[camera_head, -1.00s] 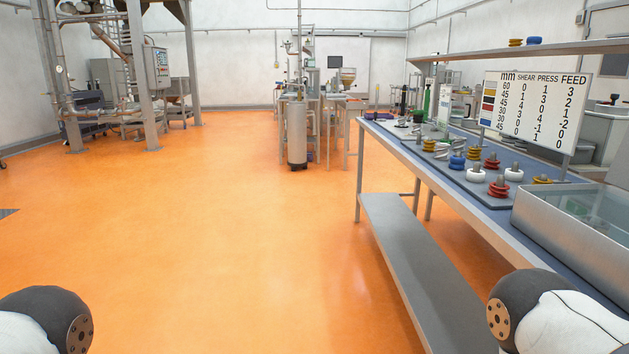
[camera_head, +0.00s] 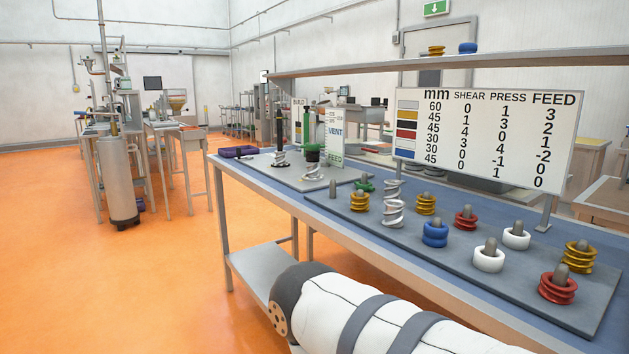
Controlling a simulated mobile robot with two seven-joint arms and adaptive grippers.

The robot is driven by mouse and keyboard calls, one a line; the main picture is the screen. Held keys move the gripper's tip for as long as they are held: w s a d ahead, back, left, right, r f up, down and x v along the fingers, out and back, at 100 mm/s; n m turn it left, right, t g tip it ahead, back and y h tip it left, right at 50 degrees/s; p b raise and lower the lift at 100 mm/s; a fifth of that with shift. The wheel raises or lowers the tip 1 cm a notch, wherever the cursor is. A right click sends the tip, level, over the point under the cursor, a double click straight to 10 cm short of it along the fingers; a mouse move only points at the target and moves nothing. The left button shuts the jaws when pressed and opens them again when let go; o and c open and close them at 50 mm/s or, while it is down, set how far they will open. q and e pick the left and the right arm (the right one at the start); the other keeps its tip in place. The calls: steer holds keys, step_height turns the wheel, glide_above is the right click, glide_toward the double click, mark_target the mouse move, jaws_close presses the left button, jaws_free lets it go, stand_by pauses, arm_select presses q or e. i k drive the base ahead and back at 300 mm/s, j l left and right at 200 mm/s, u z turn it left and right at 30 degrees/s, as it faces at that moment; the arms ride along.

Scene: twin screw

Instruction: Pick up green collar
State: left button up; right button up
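Neither of my grippers is in view. A white and dark grey link of my arm crosses the bottom of the view, in front of the bench.
The board also carries blue (camera_head: 435,234), red (camera_head: 557,288) and white (camera_head: 488,256) pieces on pegs. A sign (camera_head: 483,137) stands behind, below a shelf (camera_head: 460,62). A purple tray (camera_head: 238,152) lies at the bench's far left end. Orange floor (camera_head: 130,290) is open at left.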

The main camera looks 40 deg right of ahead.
mark_target(368, 187)
steer(key=i, duration=2.4)
steer(key=i+j+z, duration=0.1)
steer(key=i+z, duration=0.4)
steer(key=i+j+z, duration=0.45)
steer(key=i, duration=0.15)
steer(key=i+j+z, duration=0.5)
